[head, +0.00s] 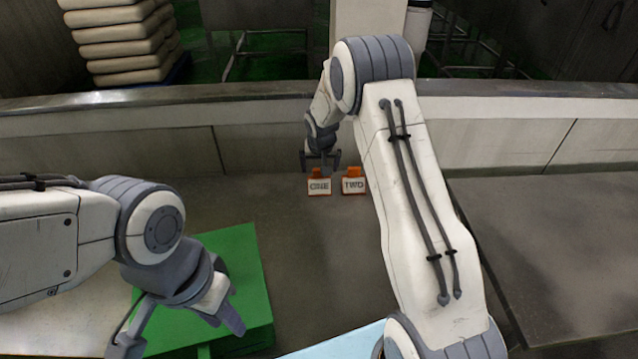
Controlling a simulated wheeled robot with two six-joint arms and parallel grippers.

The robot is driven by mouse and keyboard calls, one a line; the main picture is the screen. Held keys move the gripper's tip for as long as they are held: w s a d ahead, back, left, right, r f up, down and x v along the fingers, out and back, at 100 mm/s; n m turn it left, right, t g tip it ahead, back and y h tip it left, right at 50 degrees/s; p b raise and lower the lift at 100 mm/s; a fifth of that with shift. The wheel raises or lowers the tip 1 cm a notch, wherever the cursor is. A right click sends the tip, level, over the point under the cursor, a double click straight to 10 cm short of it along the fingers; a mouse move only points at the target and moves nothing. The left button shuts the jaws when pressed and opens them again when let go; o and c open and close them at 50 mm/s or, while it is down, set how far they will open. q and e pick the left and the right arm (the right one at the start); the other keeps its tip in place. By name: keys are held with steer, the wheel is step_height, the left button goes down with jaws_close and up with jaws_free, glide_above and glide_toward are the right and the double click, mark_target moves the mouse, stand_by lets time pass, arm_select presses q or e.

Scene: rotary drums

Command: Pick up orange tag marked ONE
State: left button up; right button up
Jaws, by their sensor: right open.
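The orange tag marked ONE (319,187) stands on the grey surface near the back wall, with a white label facing me. The orange tag marked TWO (353,186) stands just to its right, partly beside my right arm. My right gripper (321,168) is open, just behind and above the ONE tag; I cannot tell if it touches the tag. My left gripper (180,333) is at the lower left, over the green block, with its fingers spread apart and nothing seen between them.
A green block (236,262) lies under my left gripper. A light blue surface (340,345) shows at the bottom edge. A low wall (260,147) runs behind the tags. A grey slab (560,240) is at the right. Stacked sacks (120,40) stand beyond the wall.

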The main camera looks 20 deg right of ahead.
mark_target(319, 181)
steer(key=p+x, duration=0.1)
steer(key=x, duration=0.3)
steer(key=shift+s, duration=0.1)
steer(key=x, duration=0.1)
steer(key=p+x, duration=0.1)
steer(key=x, duration=0.1)
steer(key=p+x, duration=0.1)
steer(key=shift+s+f, duration=0.2)
steer(key=shift+f, duration=0.1)
steer(key=shift+w+f, duration=0.1)
steer(key=shift+f, duration=0.25)
steer(key=c, duration=0.9)
steer(key=shift+c, duration=0.4)
steer(key=shift+r, duration=0.1)
